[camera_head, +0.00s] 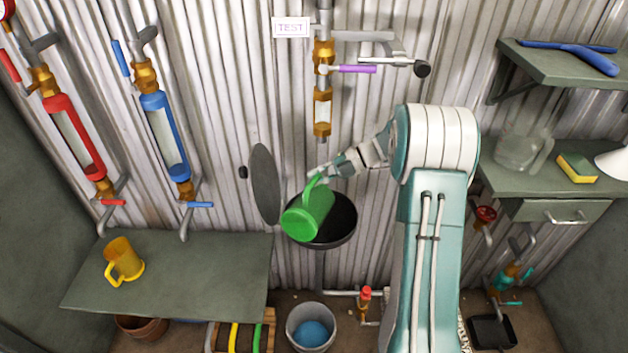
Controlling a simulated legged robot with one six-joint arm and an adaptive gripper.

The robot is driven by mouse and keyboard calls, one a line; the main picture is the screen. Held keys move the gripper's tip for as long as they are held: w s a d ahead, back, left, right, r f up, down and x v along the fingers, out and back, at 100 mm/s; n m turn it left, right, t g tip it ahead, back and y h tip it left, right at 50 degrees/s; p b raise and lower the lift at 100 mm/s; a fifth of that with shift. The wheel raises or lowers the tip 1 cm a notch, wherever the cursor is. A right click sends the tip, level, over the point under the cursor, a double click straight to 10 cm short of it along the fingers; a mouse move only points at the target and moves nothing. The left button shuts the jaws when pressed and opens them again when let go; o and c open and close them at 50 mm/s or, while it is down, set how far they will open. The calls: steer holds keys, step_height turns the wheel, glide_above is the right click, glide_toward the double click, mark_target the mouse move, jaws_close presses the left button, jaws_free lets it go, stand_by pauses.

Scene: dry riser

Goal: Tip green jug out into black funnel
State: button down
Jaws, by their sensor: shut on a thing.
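The green jug (306,216) is tilted well over on its side above the black funnel (337,222), its mouth toward the lower left. My gripper (318,174) is shut on the jug's handle at its upper side. The funnel is a wide dark bowl on a pipe, and the jug hides its left part. The jug's mouth lies near the funnel's left front rim. I cannot see any liquid flowing or what is inside the jug.
A round grey lid (265,185) stands upright behind the funnel's left. A pipe with a purple-handled valve (357,69) hangs above. A yellow jug (122,261) is on the left bench (200,285). A bucket (311,327) stands below. A clear jug (520,150) is on the right shelf.

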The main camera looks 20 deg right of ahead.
steer(key=shift+w+d+m+g+y, duration=0.3)
steer(key=shift+w+d+m+y, duration=0.45)
steer(key=shift+w+d, duration=0.35)
stand_by(2.1)
